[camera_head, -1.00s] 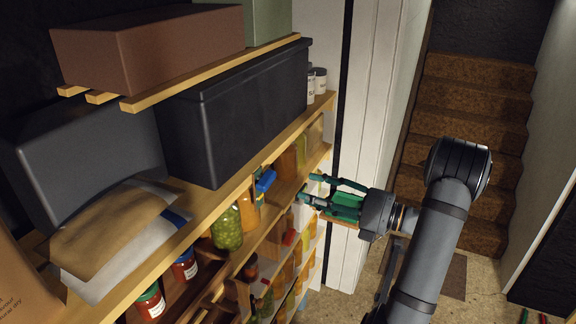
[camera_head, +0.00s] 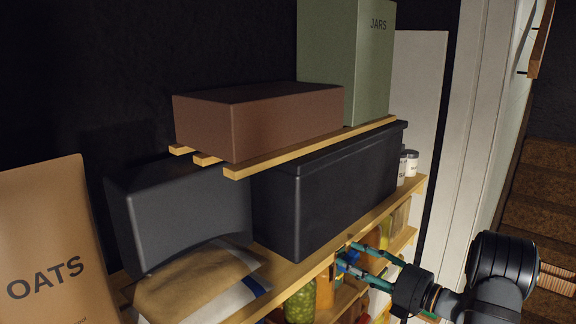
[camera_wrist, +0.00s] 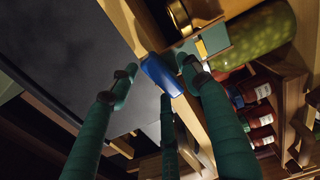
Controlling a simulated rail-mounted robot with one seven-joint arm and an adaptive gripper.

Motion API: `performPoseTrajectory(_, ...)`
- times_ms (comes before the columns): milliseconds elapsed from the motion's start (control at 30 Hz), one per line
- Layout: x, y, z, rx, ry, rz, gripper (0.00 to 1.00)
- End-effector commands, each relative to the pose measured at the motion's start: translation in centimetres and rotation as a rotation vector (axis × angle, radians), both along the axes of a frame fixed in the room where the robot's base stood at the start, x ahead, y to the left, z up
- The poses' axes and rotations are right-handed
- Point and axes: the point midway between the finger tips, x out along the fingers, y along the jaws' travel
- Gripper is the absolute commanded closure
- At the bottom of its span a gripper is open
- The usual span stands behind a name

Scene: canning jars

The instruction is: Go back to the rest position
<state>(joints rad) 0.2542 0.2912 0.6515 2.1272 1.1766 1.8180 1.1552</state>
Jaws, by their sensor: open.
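My gripper (camera_head: 347,256) has green fingers and is open, at the front edge of the wooden shelf. In the wrist view its fingers (camera_wrist: 158,78) are spread, with a small blue object (camera_wrist: 162,76) showing between their tips. The blue object (camera_head: 347,260) is at the shelf's front edge in the head view, partly hidden by the fingers. I cannot tell whether the fingers touch it.
The shelf (camera_head: 407,194) bears a black bin (camera_head: 330,190), a grey bin (camera_head: 180,210) and paper bags (camera_head: 195,283). Below are jars, including a green one (camera_head: 300,305). A brown box (camera_head: 258,118) and green JARS box (camera_head: 345,60) sit above. Stairs (camera_head: 545,200) are at right.

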Motion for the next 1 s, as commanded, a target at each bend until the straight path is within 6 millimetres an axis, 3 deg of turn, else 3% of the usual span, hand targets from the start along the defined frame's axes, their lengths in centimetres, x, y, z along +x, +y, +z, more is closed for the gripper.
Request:
performPoseTrajectory(367,-0.5,-0.6,0.2,0.016,0.017,-0.001,0.52)
performPoseTrajectory(567,-2.5,-3.0,0.0,0.02,0.022,-0.005,0.52)
performPoseTrajectory(967,-8.3,-9.4,0.0,0.019,0.021,-0.004,0.52)
performPoseTrajectory(1000,-7.4,-7.8,0.0,0.017,0.02,0.011,0.52)
